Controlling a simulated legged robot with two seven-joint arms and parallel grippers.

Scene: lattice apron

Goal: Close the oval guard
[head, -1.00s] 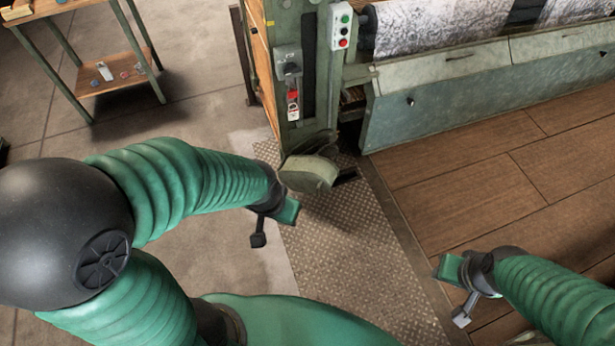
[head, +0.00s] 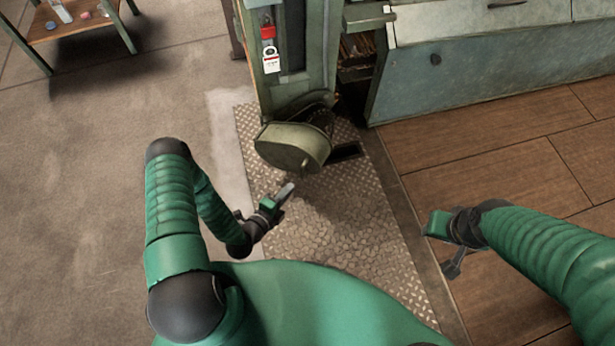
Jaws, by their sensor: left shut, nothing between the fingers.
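The oval guard (head: 291,148) is an olive-green rounded cover low on the green machine post. It stands swung out from the post, with dark round machinery (head: 318,112) showing behind its upper right edge. My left gripper (head: 286,191) is shut and empty, just below the guard and in front of it. Its grey fingertips point up and right toward the guard, with a small gap seeming to lie between them. My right gripper (head: 440,245) is over the wooden floor to the right, well away from the guard.
The guard hangs above a metal tread plate (head: 340,230). A red lock with a white tag (head: 270,58) hangs on the post above. A grey-green machine panel (head: 470,70) runs off to the right. A small wooden table (head: 75,25) stands at the far left. Open concrete lies left.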

